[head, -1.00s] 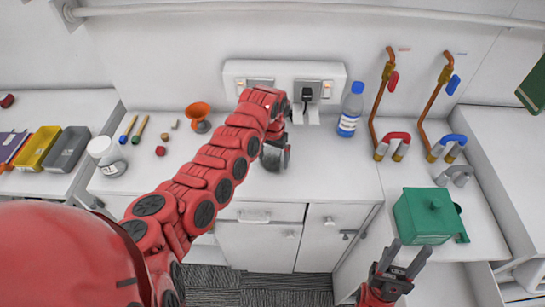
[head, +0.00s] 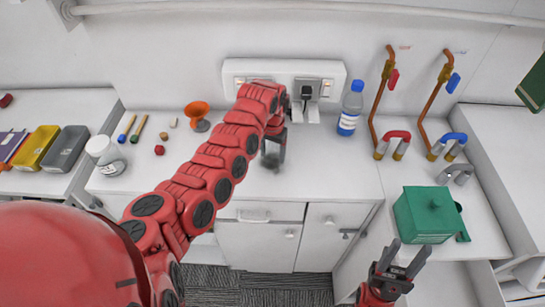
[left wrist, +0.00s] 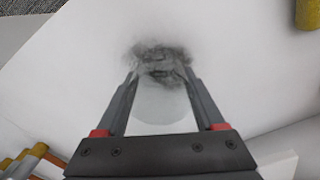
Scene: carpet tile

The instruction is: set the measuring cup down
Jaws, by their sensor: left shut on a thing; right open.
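My left gripper (head: 273,155) reaches down over the counter in front of the wall sockets. It is shut on a dark, see-through object, which I take to be the measuring cup (left wrist: 160,62); it shows between the fingertips in the left wrist view. In the head view the cup (head: 271,163) is small, blurred and partly hidden by the gripper, close above or on the white counter (head: 325,165); I cannot tell if it touches. My right gripper (head: 403,262) is open and empty at the lower right, in front of the green box.
A blue-capped bottle (head: 350,108) stands right of the left gripper. An orange funnel (head: 197,115), a white jar (head: 105,156) and small items are to the left. The socket panel (head: 285,80) is behind. A green box (head: 427,214) stands at right. Counter around the cup is clear.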

